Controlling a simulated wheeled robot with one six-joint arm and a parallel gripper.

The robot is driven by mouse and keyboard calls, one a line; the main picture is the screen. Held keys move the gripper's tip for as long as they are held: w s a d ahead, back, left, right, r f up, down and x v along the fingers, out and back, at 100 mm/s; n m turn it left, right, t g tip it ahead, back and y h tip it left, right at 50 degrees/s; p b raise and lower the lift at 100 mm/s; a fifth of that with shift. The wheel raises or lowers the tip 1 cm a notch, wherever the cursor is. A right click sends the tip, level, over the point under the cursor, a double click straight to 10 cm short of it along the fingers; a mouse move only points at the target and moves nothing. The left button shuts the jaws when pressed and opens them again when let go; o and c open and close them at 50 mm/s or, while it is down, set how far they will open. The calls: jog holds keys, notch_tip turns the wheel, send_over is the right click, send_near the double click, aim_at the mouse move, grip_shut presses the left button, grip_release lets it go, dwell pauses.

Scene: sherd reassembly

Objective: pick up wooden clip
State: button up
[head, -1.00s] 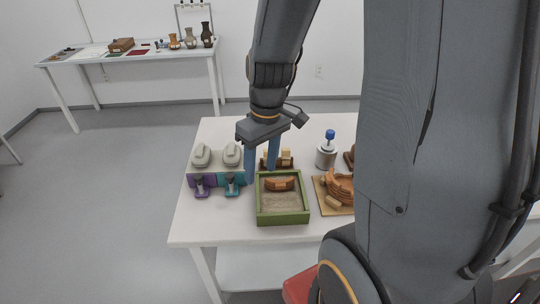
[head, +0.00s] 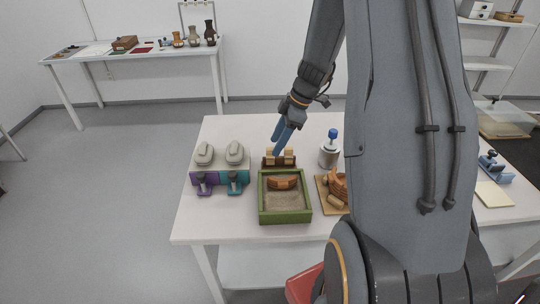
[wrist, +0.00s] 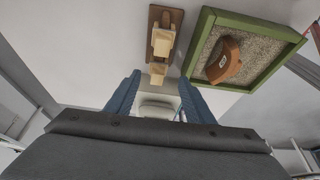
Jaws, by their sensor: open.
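Two pale wooden clips stand side by side on a small brown rack (head: 279,165) behind the green tray; one wooden clip (head: 269,159) is left, the other (head: 289,158) right. My gripper (head: 278,150) is open just above and behind the rack, its blue fingers pointing down. In the wrist view, the nearer clip (wrist: 157,73) shows close to the gap between my open fingertips (wrist: 160,80), and the farther clip (wrist: 162,42) is beyond it on the rack (wrist: 165,15). Nothing is held. I cannot tell whether the fingers overlap the clip in height.
The green sand tray (head: 285,217) with an orange sherd (head: 284,182) is in front of the rack. A white jar with a blue top (head: 329,152) stands to the right. The table's front left is clear.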

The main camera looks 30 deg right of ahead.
aim_at(272, 149)
jog(key=shift+w+p+x, duration=0.2)
jog(key=shift+p+x, duration=0.85)
jog(key=shift+x, duration=1.8)
jog(key=shift+c, duration=0.3)
jog(key=c, duration=0.7)
